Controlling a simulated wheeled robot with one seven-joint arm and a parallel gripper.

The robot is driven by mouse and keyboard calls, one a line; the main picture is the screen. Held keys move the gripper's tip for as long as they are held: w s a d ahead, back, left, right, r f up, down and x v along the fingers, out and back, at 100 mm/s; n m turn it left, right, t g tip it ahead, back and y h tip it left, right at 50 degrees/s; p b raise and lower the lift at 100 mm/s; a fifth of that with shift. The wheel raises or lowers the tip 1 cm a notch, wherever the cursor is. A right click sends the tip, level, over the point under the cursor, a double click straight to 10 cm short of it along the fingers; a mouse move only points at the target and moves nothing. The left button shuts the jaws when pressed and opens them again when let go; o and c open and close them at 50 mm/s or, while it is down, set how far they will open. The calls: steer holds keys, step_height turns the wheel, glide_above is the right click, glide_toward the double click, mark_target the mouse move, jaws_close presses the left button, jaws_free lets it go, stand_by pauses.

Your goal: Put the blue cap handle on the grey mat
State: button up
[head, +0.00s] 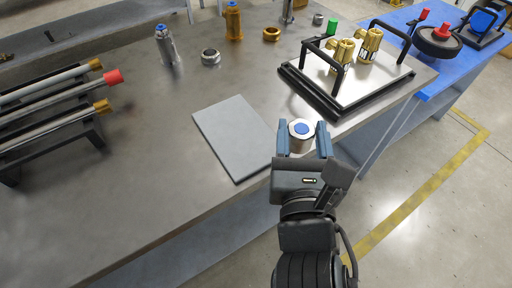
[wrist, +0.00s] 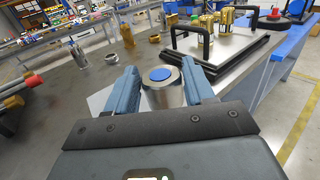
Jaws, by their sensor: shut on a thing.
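The blue cap handle is a short silver cylinder with a blue round top. In the head view the blue cap handle (head: 301,134) is upright between the fingers of my gripper (head: 302,140), which is shut on it. It also shows in the wrist view (wrist: 162,88) between the two blue-grey fingers of my gripper (wrist: 160,90). Its lower part is partly hidden by my gripper. The grey mat (head: 234,137) lies flat and bare near the front edge of the metal table, just left of my gripper. In the wrist view the mat (wrist: 98,101) is mostly hidden behind the fingers.
A black-framed tray (head: 318,98) with black handles and brass parts stands at right. Silver (head: 166,46) and brass (head: 233,22) fittings and a metal ring (head: 210,57) stand behind the mat. A rack of rods (head: 60,105) is at left. Table between rack and mat is clear.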

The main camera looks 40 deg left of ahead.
steer(key=a+f, duration=0.1)
steer(key=a, duration=0.1)
steer(key=s+a+f+b, duration=0.1)
steer(key=a+f, duration=0.1)
steer(key=a+f+b, duration=0.1)
steer(key=a, duration=0.2)
steer(key=shift+s+f, duration=0.25)
steer(key=shift+f, duration=0.05)
steer(key=shift+f+b, duration=0.9)
steer(key=shift+f, duration=0.95)
steer(key=shift+f, duration=0.1)
steer(key=o, duration=1.2)
steer(key=shift+f, duration=0.1)
steer(key=shift+s+r, duration=0.1)
steer(key=shift+r, duration=0.1)
steer(key=b+v, duration=0.1)
steer(key=v, duration=1.1)
steer(key=shift+f, duration=0.1)
